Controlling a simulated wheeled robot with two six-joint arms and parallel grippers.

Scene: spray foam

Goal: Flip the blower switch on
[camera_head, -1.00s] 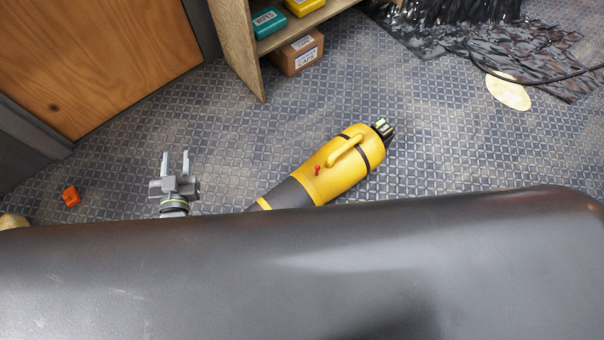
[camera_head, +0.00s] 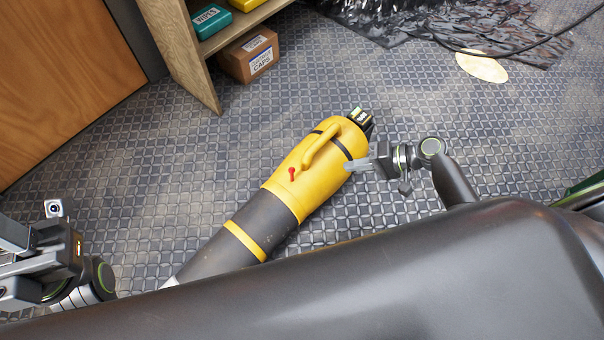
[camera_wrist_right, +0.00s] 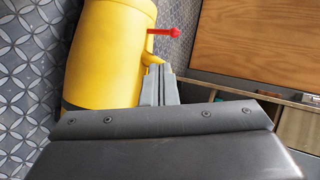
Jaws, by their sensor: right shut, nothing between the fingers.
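The blower (camera_head: 318,190) lies on the floor with a yellow body, a dark nozzle and a yellow handle. Its small red switch lever (camera_head: 292,174) stands up from the body near the handle. In the right wrist view the red lever (camera_wrist_right: 163,32) sticks out sideways from the yellow body, beyond my fingertips. My right gripper (camera_head: 350,166) is shut and empty at the right side of the yellow body, across the handle from the lever. Its closed fingers also show in the right wrist view (camera_wrist_right: 160,70). My left gripper (camera_head: 18,245) is at the left edge, partly cut off, away from the blower.
A wooden shelf (camera_head: 185,60) with a teal box (camera_head: 210,20) and a cardboard box (camera_head: 250,55) stands at the back. A black cable (camera_head: 500,52) and dark strips lie at the back right. Patterned floor around the blower is clear.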

